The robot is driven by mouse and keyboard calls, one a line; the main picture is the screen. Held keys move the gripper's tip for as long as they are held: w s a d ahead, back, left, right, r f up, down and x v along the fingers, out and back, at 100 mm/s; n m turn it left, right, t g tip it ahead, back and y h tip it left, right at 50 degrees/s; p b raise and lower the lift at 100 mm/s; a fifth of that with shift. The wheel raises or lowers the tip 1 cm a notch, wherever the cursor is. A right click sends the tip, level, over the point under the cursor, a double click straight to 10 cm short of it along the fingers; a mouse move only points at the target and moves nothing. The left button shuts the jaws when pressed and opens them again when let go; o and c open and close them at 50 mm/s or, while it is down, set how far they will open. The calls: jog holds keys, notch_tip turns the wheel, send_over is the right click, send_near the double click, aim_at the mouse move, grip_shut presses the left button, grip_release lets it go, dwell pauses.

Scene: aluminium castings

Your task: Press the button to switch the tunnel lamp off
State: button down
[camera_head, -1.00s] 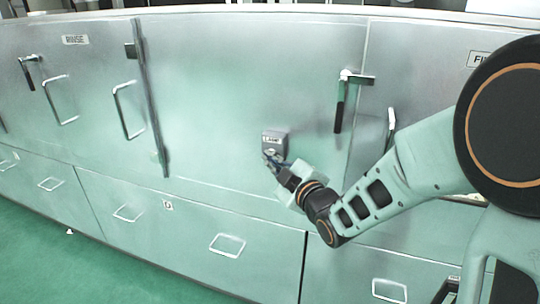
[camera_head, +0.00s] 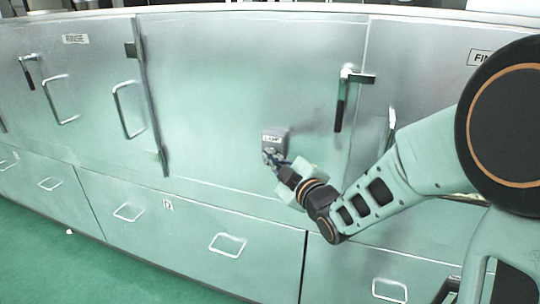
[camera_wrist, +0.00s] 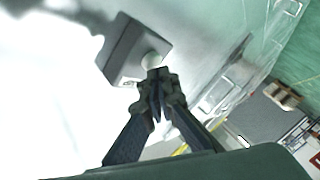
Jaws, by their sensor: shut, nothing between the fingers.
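A small grey box labelled like "LAMP" (camera_head: 276,140) is fixed on the large metal door panel. In the wrist view the box (camera_wrist: 124,50) shows a pale round button (camera_wrist: 151,60) on its face. My gripper (camera_head: 270,157) is shut and empty, at the lower part of the box. In the wrist view my gripper's closed fingertips (camera_wrist: 158,74) are right at the button and hide part of it. I cannot tell whether the fingertips touch or press it. The tunnel lamp itself is not clearly seen.
The metal front has a black-handled latch (camera_head: 342,105) right of the box and a bar handle (camera_head: 128,110) to the left. Drawers with handles (camera_head: 228,245) run below.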

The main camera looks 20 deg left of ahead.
jog(key=shift+w, duration=0.25)
dwell(0.3)
jog(key=shift+s+b, duration=0.4)
jog(key=shift+b, duration=0.2)
jog(key=s+b, duration=0.2)
jog(key=s, duration=0.4)
jog(key=shift+a, duration=0.25)
dwell(0.3)
